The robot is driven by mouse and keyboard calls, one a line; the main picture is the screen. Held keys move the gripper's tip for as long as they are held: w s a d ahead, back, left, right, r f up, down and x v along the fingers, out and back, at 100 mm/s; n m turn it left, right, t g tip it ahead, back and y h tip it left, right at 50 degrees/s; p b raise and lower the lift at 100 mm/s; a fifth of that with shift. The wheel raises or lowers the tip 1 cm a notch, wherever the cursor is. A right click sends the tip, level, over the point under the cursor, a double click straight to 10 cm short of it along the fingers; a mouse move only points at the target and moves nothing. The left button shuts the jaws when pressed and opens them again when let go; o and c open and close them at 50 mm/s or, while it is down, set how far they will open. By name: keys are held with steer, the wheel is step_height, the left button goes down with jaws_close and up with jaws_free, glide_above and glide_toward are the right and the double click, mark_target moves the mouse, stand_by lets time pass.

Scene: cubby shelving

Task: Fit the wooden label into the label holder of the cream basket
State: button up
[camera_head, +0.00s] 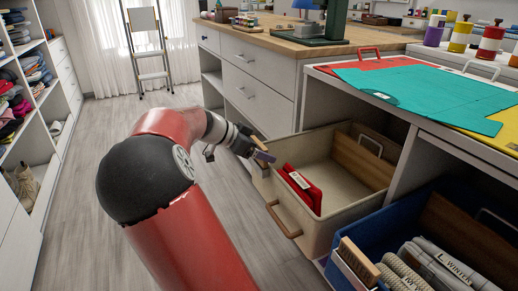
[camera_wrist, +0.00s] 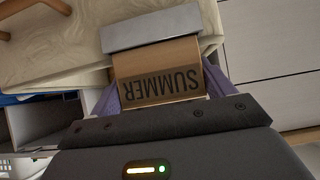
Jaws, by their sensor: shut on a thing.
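The wooden label (camera_wrist: 160,72) has a darker panel reading SUMMER, upside down in the wrist view. My gripper (camera_wrist: 163,90) is shut on it, with a purplish finger at either side. The label's far edge meets the grey metal label holder (camera_wrist: 152,28) on the cream basket (camera_wrist: 60,50); I cannot tell whether any of it is inside. In the head view my gripper (camera_head: 262,154) is at the far left corner of the cream basket (camera_head: 335,228), and the holder is not clear there.
A red folded item (camera_head: 303,188) with a tag lies in the cream basket, which has a wooden handle (camera_head: 283,220) in front. A blue basket (camera_head: 350,283) with rolled and folded textiles stands at the right. White drawers (camera_head: 258,90) are behind. The floor at left is clear.

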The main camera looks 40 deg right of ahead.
steer(key=shift+f+b, duration=0.7)
steer(key=shift+f, duration=0.1)
steer(key=shift+r, duration=0.1)
steer(key=shift+r+p, duration=0.65)
steer(key=shift+r, duration=0.35)
steer(key=shift+b, duration=0.65)
stand_by(1.1)
steer(key=shift+f+b, duration=1.1)
steer(key=shift+f, duration=0.05)
steer(key=o, duration=1)
steer(key=v, duration=0.8)
steer(key=shift+p, duration=0.45)
